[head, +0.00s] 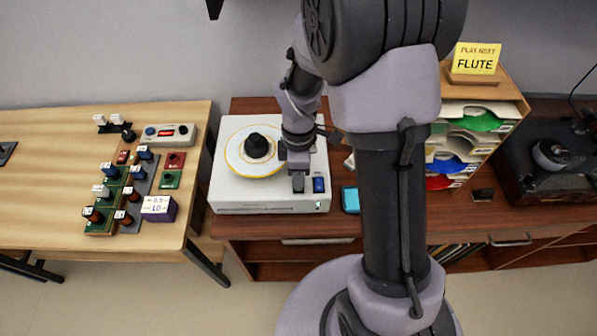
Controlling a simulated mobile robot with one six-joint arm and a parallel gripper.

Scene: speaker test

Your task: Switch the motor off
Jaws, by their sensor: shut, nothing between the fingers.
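A white box-shaped machine (235,190) sits on the brown cabinet in the middle of the head view. It carries a white disc (240,163) with a yellow rim and a dark knob (256,146) at its centre. A blue switch (318,185) is at its front right corner. I cannot tell whether the fingertips touch the machine. My arm hides part of the machine's right rear.
A wooden table (40,200) at the left holds several small modules and a grey box with a red display (168,134). A cyan item (350,199) lies right of the machine. A shelf with coloured sleeves (465,145) and a yellow FLUTE sign (476,59) stands further right.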

